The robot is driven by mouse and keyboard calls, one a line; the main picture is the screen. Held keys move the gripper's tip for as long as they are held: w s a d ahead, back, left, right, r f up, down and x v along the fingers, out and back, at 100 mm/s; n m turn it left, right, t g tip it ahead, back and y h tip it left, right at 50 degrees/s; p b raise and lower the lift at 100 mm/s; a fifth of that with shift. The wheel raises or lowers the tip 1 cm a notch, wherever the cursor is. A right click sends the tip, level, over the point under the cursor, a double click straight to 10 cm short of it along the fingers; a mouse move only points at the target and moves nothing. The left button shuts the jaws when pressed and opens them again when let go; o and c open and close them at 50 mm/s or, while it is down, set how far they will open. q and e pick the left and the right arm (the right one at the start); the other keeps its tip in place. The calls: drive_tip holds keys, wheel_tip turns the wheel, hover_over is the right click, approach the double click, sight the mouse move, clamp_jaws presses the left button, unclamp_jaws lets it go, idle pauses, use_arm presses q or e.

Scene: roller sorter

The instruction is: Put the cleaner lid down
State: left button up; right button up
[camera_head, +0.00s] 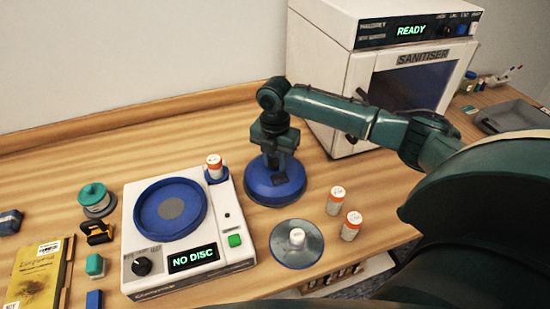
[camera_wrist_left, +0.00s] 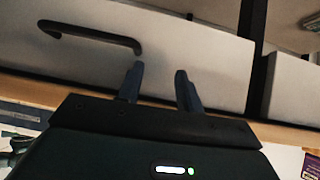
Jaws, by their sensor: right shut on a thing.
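My right gripper (camera_head: 275,135) is shut on the top of the round blue cleaner lid (camera_head: 275,187), at the right of the cleaner. The lid is level, at or just above the wooden table; I cannot tell whether it touches. The white cleaner (camera_head: 142,264) has an open round blue bowl (camera_head: 147,222), and its display reads NO DISC. My left gripper (camera_wrist_left: 160,88) shows only in the left wrist view, with its fingers apart and nothing between them.
A grey disc (camera_head: 285,252) with a white-topped piece at its centre lies in front of the lid. Two orange-labelled bottles (camera_head: 336,199) (camera_head: 351,226) stand right of it, and another (camera_head: 214,166) on the cleaner's corner. The sanitiser (camera_head: 335,75) stands behind. Small items lie at left.

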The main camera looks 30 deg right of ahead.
sight(275, 162)
drive_tip(key=o, duration=1)
drive_tip(key=shift+o, duration=0.2)
wheel_tip(275, 162, up, 12)
drive_tip(key=shift+r, duration=0.2)
drive_tip(key=shift+s+f, duration=0.1)
